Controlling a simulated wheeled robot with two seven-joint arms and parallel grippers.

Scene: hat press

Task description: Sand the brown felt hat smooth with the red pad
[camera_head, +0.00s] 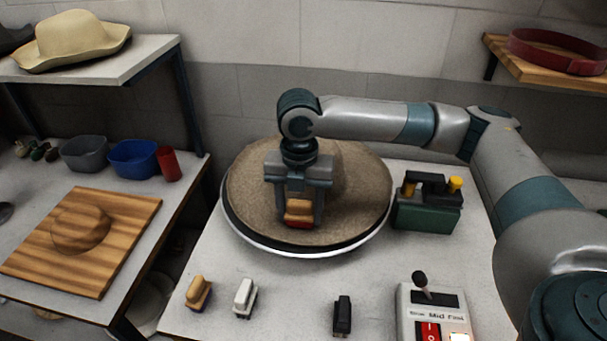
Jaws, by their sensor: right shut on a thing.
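The brown felt hat (250,185) sits on a round turntable with a pale rim (290,249) in the middle of the table. Its crown is largely hidden behind my right gripper. My right gripper (299,214) points down over the front of the hat and is shut on the red pad (299,224), which has a tan wooden grip on top. The red underside is at or just above the felt; I cannot tell whether it touches. My left gripper is not in view.
A tan-handled pad (198,292), a white one (245,297) and a black one (342,315) stand along the front. A control box (433,312) is front right; a green device (428,205) stands right of the hat. A wooden hat block (82,230) is left.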

